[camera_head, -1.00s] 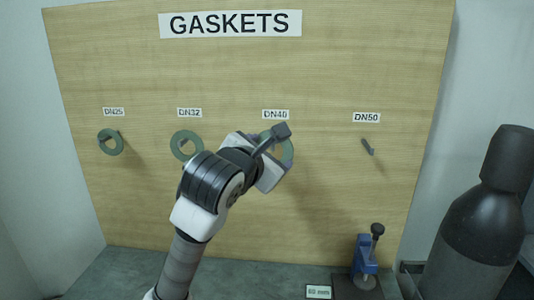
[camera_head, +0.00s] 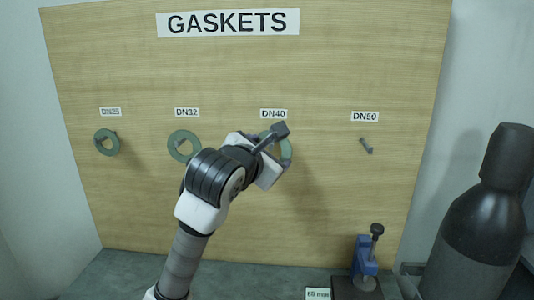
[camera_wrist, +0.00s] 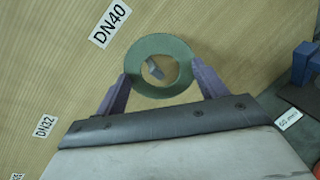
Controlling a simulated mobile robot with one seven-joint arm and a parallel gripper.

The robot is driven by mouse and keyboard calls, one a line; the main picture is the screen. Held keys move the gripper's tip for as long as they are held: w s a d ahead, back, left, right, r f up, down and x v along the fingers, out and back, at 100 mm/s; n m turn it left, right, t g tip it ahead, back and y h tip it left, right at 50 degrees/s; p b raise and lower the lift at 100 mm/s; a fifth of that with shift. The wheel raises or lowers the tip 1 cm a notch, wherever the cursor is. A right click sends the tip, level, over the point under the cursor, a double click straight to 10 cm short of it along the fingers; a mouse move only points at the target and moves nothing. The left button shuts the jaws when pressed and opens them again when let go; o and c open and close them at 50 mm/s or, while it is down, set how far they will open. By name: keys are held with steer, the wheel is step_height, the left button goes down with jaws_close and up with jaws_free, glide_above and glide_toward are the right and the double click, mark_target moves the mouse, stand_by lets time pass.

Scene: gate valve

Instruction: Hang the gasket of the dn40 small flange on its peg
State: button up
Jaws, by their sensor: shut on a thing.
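The green ring gasket (camera_wrist: 178,45) is between the two purple fingers of my gripper (camera_wrist: 160,75), which are shut on its left and right rim. The grey DN40 peg (camera_wrist: 152,69) shows through the gasket's hole, a little left of its centre; I cannot tell if its tip is inside the ring. In the head view the gasket (camera_head: 288,150) is just below the DN40 label (camera_head: 273,114), mostly hidden by my wrist, and the peg is hidden there. The ring looks roughly face-on to the wooden board (camera_head: 330,60).
Green rings hang on the DN25 peg (camera_head: 107,143) and the DN32 peg (camera_head: 172,146) to the left. The DN50 peg (camera_head: 366,145) is bare. A blue clamp-like device (camera_head: 365,255) and a dark cylinder (camera_head: 475,225) stand at the lower right.

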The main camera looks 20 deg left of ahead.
steer(key=o, duration=1)
steer(key=shift+o, duration=0.2)
steer(key=shift+s, duration=0.1)
steer(key=b+v, duration=0.4)
steer(key=v, duration=0.9)
steer(key=shift+s+b, duration=0.35)
